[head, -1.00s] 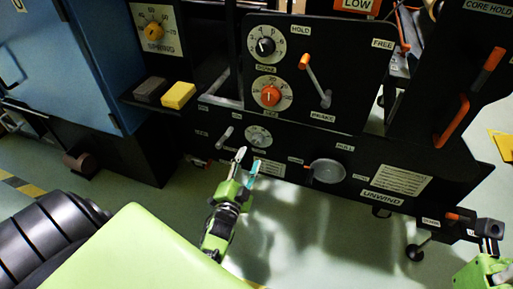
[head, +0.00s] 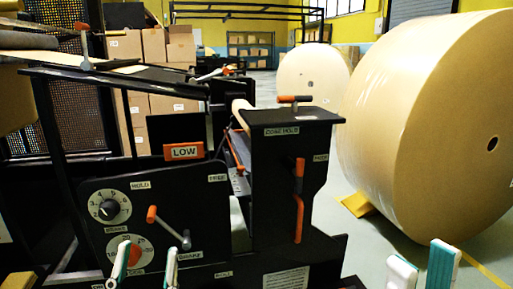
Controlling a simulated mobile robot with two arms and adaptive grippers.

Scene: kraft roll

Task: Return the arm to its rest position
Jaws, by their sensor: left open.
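My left gripper (head: 146,268) shows at the bottom left of the head view, only its white and teal fingertips in sight. The fingers stand apart with nothing seen between them, in front of the black control panel (head: 150,200). My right gripper (head: 422,268) shows at the bottom right, also only by its fingertips. They point up, stand apart and have nothing visible between them. Both arms and the rest of each gripper are below the picture's edge.
The black machine with dials, an orange-tipped lever (head: 167,227) and a core-hold post (head: 288,170) fills the left and middle. A large kraft roll (head: 420,120) stands at right, on the floor with a yellow chock (head: 356,204). Another roll (head: 313,80) is behind.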

